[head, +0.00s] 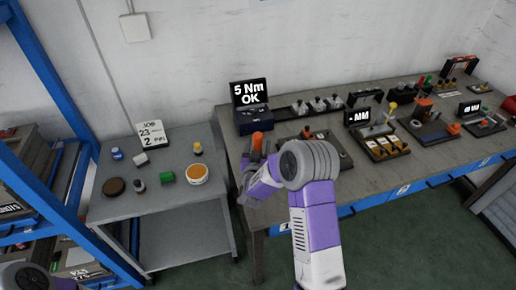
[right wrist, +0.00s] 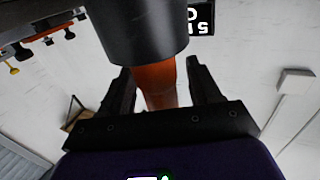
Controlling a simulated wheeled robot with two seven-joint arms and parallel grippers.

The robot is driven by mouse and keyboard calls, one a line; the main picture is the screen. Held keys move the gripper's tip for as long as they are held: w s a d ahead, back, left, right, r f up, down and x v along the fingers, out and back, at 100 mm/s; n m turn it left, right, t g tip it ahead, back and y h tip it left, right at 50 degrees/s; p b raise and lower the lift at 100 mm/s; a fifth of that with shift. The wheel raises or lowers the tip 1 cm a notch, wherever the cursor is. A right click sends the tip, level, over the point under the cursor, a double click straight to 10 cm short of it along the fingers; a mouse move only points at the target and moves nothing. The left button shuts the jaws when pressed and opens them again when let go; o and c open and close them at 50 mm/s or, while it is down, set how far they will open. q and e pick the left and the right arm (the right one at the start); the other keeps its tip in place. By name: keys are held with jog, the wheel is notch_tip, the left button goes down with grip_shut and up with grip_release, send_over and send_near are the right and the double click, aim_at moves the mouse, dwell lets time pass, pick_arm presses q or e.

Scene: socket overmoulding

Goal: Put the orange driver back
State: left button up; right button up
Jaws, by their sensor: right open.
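The orange driver (head: 257,141) stands at the left end of the long bench, in front of the torque display. In the right wrist view its orange body (right wrist: 158,85) lies between my fingers, with a wide black cylindrical part (right wrist: 145,30) above it in the picture. My right gripper (head: 246,166) is open around the driver; it also shows in the right wrist view (right wrist: 162,90). In the head view the gripper and forearm hide the driver's lower part. My left gripper is out of view; only a bit of that arm shows at the bottom left.
The torque display (head: 250,93) reads "5 Nm OK". Fixtures with small parts (head: 385,146) fill the bench to the right. A lower grey side table (head: 120,205) holds a job card (head: 151,133), jars and an orange-and-white tub (head: 197,173). A blue rack (head: 45,75) stands at left.

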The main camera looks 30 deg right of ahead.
jog(key=shift+r, duration=0.1)
jog(key=shift+s+a, duration=0.15)
jog(key=shift+a, duration=0.05)
jog(key=v, duration=1.1)
jog(key=shift+s+p, duration=0.25)
jog(key=shift+p, duration=0.05)
jog(key=shift+a, duration=0.1)
